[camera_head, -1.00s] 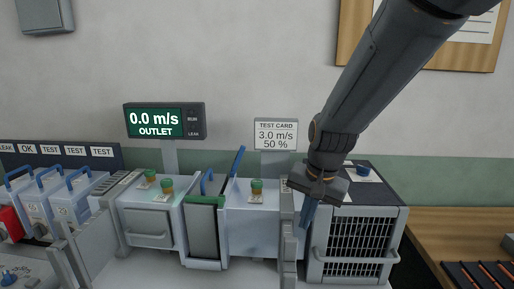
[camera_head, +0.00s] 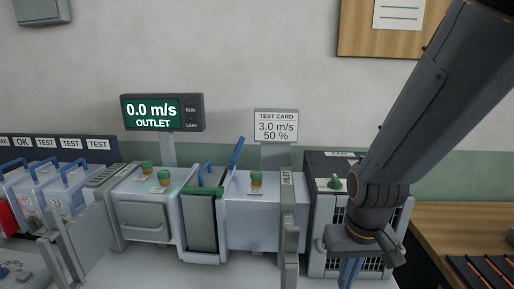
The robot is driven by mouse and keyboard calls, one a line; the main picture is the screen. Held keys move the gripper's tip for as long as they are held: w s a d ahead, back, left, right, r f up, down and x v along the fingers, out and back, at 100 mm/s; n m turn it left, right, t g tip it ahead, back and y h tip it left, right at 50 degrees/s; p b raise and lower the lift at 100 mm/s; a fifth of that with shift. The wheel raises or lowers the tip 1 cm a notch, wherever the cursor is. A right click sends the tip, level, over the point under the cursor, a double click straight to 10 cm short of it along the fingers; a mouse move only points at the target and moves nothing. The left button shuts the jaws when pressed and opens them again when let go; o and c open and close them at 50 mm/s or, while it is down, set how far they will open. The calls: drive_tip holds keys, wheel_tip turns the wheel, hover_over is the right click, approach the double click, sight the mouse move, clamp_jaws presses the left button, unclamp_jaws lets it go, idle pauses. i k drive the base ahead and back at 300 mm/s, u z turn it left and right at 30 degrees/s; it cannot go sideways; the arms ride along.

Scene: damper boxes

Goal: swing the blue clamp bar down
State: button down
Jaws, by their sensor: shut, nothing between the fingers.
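The blue clamp bar (camera_head: 237,152) stands raised and leans slightly right, above the joint between the damper box with the green top edge (camera_head: 203,225) and the pale box (camera_head: 265,222) to its right. Its lower end is partly hidden behind the boxes. My gripper (camera_head: 349,273) points down in front of the dark-topped box with the grille, well to the right of the bar and apart from it. Its blue fingers are together with nothing visible between them, and their tips reach the lower picture edge.
The outlet display (camera_head: 162,112) reads 0.0 m/s. The test card (camera_head: 276,125) stands behind the bar. An upright grey plate (camera_head: 290,235) stands between the pale box and my gripper. Several blue-handled boxes are at left.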

sight(240, 143)
drive_tip(key=k, duration=1)
drive_tip(key=z, duration=1.35)
drive_tip(key=i, duration=0.9)
drive_tip(key=u, duration=2.2)
